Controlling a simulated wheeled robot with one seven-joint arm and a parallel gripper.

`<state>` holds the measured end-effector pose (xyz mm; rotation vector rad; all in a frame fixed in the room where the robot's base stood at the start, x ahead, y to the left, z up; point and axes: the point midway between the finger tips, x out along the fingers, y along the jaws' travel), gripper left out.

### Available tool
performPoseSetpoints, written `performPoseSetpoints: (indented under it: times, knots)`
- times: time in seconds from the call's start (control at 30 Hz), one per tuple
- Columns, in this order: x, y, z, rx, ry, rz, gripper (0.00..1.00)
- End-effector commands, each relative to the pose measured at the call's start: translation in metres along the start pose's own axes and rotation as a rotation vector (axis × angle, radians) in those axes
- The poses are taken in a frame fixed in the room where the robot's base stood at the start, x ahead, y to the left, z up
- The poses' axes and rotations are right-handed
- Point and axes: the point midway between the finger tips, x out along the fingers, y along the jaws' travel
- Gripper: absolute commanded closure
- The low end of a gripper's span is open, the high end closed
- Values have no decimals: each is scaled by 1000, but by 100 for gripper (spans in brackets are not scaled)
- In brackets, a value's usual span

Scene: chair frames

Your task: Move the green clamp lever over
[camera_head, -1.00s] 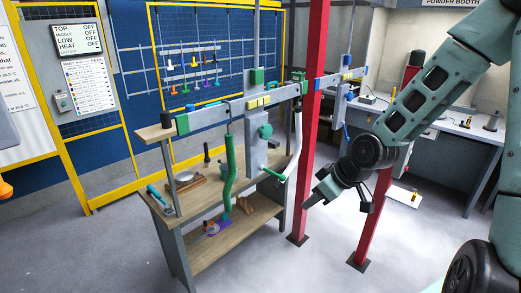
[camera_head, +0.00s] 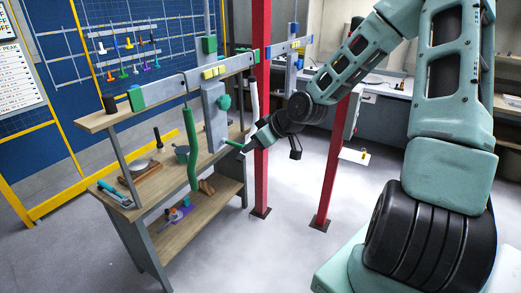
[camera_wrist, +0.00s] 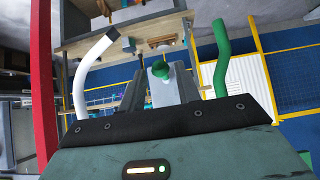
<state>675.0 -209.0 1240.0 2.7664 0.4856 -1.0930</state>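The green clamp lever (camera_head: 232,144) sticks out from the lower part of the grey upright clamp block (camera_head: 213,115) on the bench frame. My gripper (camera_head: 247,147) is right at the lever's outer end in the head view. In the wrist view its two grey fingers (camera_wrist: 160,95) appear spread on either side of the lever, with gaps visible. Whether a finger touches the lever cannot be seen.
A bent green tube (camera_head: 192,150) and a bent white tube (camera_head: 253,98) hang from the rail beside the clamp. The wooden bench (camera_head: 160,182) carries several tools. A red post (camera_head: 262,180) stands close behind my gripper. Floor in front is clear.

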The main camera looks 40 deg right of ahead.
Motion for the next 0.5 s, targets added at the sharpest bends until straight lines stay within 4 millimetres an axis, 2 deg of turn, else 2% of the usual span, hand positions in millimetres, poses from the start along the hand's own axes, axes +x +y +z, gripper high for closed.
performPoseSetpoints:
  times: [0.03,0.1,0.13,0.2,0.5]
  knots:
    - [13,0,4,-3,2,0,67]
    - [22,-1,5,-3,1,-1,67]
    - [18,0,1,-1,1,0,73]
    - [15,0,-1,0,0,-1,90]
    - [14,0,0,1,-1,0,90]
